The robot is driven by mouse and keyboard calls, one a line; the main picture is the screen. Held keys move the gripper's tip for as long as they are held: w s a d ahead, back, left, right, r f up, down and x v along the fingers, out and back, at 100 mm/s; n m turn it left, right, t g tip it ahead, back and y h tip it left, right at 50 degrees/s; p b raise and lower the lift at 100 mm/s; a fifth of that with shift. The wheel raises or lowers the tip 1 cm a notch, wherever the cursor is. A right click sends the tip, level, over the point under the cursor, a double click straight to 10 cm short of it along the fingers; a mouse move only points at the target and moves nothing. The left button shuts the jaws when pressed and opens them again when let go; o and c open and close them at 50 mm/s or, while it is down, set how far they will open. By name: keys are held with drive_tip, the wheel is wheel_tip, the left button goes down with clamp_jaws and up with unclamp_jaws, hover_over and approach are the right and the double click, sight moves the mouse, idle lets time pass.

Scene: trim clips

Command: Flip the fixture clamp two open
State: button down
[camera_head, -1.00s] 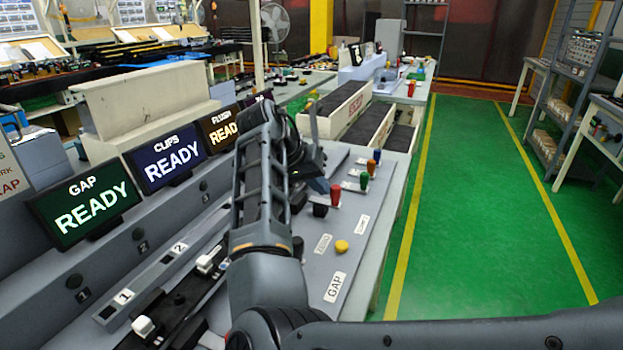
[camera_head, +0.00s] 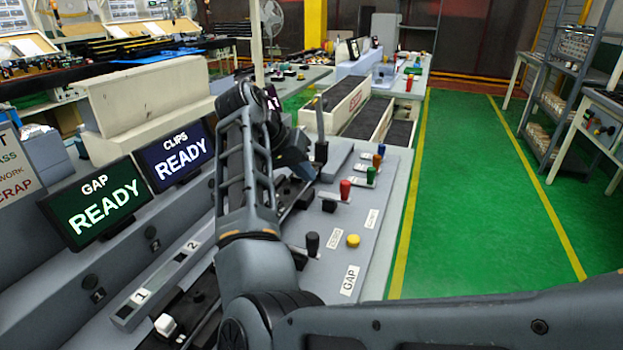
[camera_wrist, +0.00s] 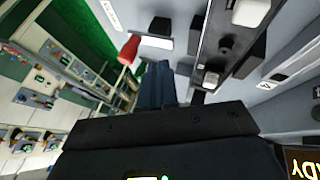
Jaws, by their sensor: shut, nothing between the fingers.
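The fixture with labels 1 and 2 (camera_head: 160,283) lies at lower left in the head view. A white-topped clamp (camera_head: 166,325) stands beside label 1. Clamp two, beside label 2, is hidden behind my arm in the head view. In the wrist view, a dark rail (camera_wrist: 222,62) carries a white block at the top (camera_wrist: 250,12) and a smaller white block (camera_wrist: 207,79) right of my fingers. I cannot tell which clamp these are. My gripper (camera_wrist: 157,85) is shut and empty, apart from the blocks. In the head view its fingers are hard to make out.
A red-handled control (camera_head: 345,189), a yellow button (camera_head: 353,240) and a black knob (camera_head: 312,243) stand on the grey panel right of my arm. The GAP screen (camera_head: 95,203) and CLIPS screen (camera_head: 174,155) stand at left. The green floor (camera_head: 480,200) is clear.

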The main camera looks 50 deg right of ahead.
drive_tip(key=v, duration=0.6)
drive_tip(key=shift+a+r+b, duration=0.3)
drive_tip(key=shift+b, duration=0.05)
idle(0.3)
